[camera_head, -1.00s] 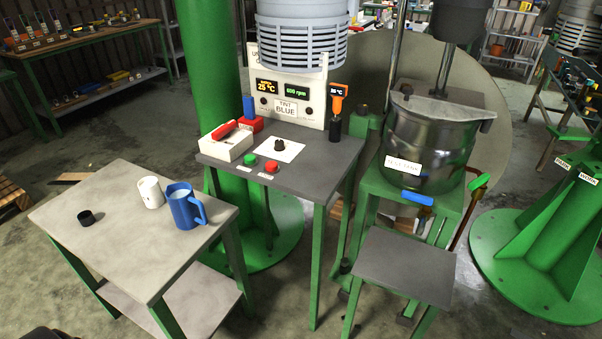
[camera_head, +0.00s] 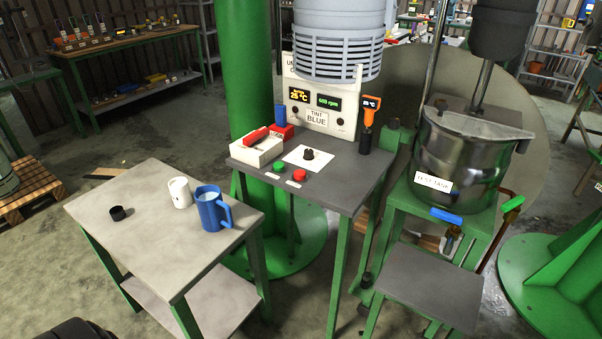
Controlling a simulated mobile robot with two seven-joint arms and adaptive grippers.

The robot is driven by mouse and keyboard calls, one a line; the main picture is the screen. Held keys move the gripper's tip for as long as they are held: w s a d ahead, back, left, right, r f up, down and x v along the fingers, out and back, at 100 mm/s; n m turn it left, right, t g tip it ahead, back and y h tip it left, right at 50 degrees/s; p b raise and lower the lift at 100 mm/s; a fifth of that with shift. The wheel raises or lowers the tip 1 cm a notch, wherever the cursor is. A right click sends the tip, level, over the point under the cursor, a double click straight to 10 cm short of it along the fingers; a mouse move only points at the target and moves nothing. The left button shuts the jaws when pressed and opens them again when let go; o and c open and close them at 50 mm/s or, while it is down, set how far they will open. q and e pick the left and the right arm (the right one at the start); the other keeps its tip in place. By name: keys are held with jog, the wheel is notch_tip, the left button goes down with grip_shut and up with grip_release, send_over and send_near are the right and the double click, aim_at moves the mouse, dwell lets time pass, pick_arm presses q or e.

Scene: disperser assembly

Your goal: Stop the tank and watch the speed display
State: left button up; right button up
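The metal test tank (camera_head: 462,155) stands on a green stand at the right, with a white label on its front. The white control panel (camera_head: 322,97) stands at the back of the dark control table. Its speed display (camera_head: 329,102) is lit and shows green digits that look like 600 rpm. A yellow display (camera_head: 299,95) beside it reads 25 °C. On the tabletop are a red button (camera_head: 300,175), a green button (camera_head: 279,166) and a black knob (camera_head: 309,153) on a white plate. Neither gripper is in view.
A grey side table (camera_head: 150,215) holds a blue jug (camera_head: 212,208), a white mug (camera_head: 180,192) and a black cap (camera_head: 117,213). An orange handheld thermometer (camera_head: 371,110) stands by the panel. A small low grey table (camera_head: 418,285) is in front of the tank.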

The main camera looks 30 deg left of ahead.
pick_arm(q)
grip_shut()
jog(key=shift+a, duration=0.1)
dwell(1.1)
